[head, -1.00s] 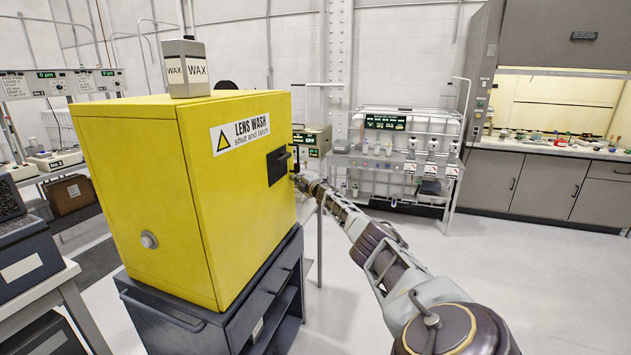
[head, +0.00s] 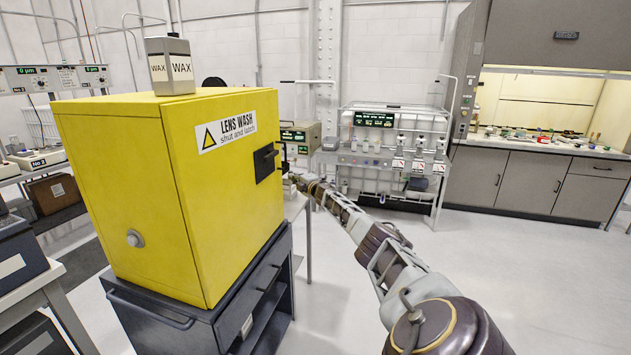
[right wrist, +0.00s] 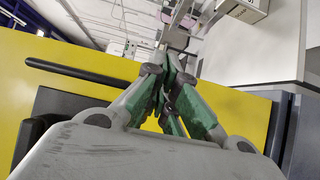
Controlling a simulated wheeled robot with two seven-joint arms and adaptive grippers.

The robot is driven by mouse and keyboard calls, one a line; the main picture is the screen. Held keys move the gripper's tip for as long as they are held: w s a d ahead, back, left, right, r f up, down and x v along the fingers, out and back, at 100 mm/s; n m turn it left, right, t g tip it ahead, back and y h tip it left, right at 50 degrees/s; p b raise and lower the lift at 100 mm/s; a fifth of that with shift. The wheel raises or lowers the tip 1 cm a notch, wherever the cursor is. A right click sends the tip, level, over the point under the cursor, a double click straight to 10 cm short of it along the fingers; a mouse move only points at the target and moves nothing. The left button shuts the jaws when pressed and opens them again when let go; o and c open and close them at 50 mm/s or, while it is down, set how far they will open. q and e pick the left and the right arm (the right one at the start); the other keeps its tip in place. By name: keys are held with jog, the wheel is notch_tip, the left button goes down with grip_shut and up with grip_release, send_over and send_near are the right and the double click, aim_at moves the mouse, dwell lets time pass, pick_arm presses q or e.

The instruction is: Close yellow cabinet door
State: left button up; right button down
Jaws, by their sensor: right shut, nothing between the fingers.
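The yellow cabinet (head: 120,170) stands on a dark cart in the head view. Its front, labelled "LENS WASH shut and latch", carries a black latch plate and handle (head: 266,162) near the right edge. The front looks about flush with the body; I cannot tell if a narrow gap is left. My right gripper (head: 288,183) is at the door's right edge, beside the handle, its tips partly hidden. In the right wrist view my right gripper (right wrist: 172,65) is shut and empty in front of yellow panel (right wrist: 85,60) with a black bar (right wrist: 80,72). My left gripper is out of view.
A WAX container (head: 169,68) stands on top of the cabinet. The dark cart (head: 240,310) is under it. A bench with equipment (head: 20,275) is at the left edge. A rack (head: 395,150) and fume hood (head: 530,180) stand behind. Floor at right is clear.

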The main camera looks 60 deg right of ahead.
jog(key=s+d, duration=0.2)
jog(key=s, duration=0.6)
jog(key=shift+s+d+b, duration=0.35)
jog(key=shift+b, duration=0.05)
dwell(0.8)
jog(key=shift+s+r, duration=0.1)
dwell(0.5)
